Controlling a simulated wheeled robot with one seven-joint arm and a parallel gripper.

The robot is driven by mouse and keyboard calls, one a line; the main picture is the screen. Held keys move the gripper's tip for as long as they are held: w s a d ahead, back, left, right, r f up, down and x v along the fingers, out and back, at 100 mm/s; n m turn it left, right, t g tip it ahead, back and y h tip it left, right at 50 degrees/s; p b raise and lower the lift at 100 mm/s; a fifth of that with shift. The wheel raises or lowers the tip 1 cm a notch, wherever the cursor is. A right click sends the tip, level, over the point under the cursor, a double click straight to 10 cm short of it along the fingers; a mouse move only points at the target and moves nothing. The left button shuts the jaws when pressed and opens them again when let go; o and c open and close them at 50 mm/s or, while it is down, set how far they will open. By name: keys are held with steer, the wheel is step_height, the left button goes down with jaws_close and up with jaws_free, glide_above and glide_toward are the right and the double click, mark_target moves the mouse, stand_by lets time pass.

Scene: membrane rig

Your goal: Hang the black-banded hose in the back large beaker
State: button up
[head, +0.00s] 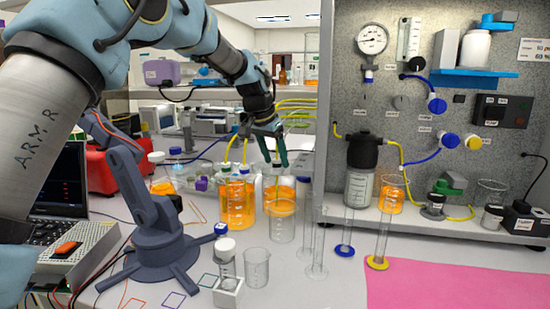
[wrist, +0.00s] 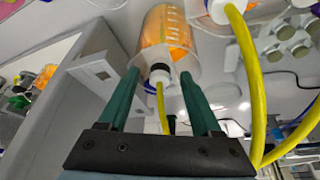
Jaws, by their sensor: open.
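In the wrist view, the black-banded hose (wrist: 163,110) runs between the two green fingers (wrist: 159,76), with clear gaps on both sides. Its white end piece with a black band points into a beaker of orange liquid (wrist: 165,35).
A small empty beaker (head: 256,268) and a white-capped vial (head: 226,262) stand in front. The grey rig panel (head: 345,60) rises at right. More yellow hoses (wrist: 252,75) pass close to the right finger.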

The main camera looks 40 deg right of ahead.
steer(key=b+v, duration=0.2)
steer(key=v, duration=0.8)
steer(key=shift+r, duration=0.35)
steer(key=shift+a, duration=0.15)
